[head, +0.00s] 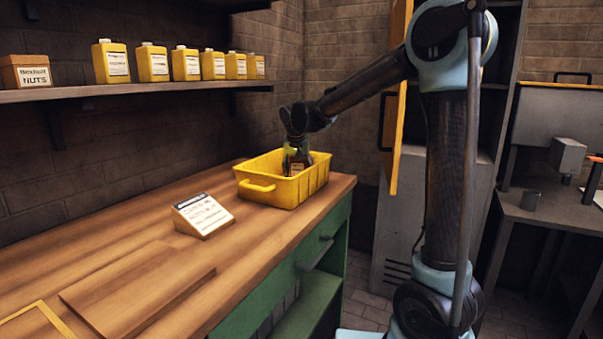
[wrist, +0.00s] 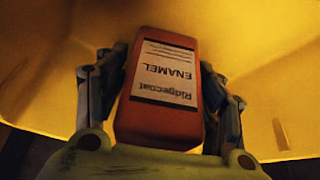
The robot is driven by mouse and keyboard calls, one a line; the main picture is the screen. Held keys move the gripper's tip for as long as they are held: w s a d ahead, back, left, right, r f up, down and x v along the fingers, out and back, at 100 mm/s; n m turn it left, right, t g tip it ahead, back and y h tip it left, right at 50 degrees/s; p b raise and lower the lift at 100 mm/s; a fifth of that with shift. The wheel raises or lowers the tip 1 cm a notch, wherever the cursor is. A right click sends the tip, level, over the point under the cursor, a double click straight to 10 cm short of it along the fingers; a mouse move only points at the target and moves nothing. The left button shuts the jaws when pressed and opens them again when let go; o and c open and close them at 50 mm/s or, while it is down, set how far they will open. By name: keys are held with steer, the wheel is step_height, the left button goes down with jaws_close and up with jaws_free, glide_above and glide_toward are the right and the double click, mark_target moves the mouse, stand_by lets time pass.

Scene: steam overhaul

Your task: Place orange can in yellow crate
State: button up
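The yellow crate (head: 283,190) stands on the wooden workbench near its far right end. My gripper (head: 296,160) reaches down into the crate from above. The orange can (wrist: 168,92), labelled "Ridgecoat ENAMEL", sits between the two fingers of my gripper (wrist: 165,95) in the wrist view, with a finger against each side. The crate's yellow inside wall (wrist: 270,50) fills the background there. In the head view only a little of the orange can (head: 297,166) shows inside the crate. Its base is hidden, so I cannot tell whether it touches the crate floor.
A small sign (head: 203,215) stands on the workbench (head: 130,225) left of the crate. A flat board (head: 138,288) lies nearer. A wall shelf (head: 130,90) above holds several yellow bottles and a nuts box (head: 26,72). The bench between crate and sign is clear.

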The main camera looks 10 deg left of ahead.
stand_by(0.3)
steer(key=v, duration=1.2)
steer(key=shift+d+r, duration=0.1)
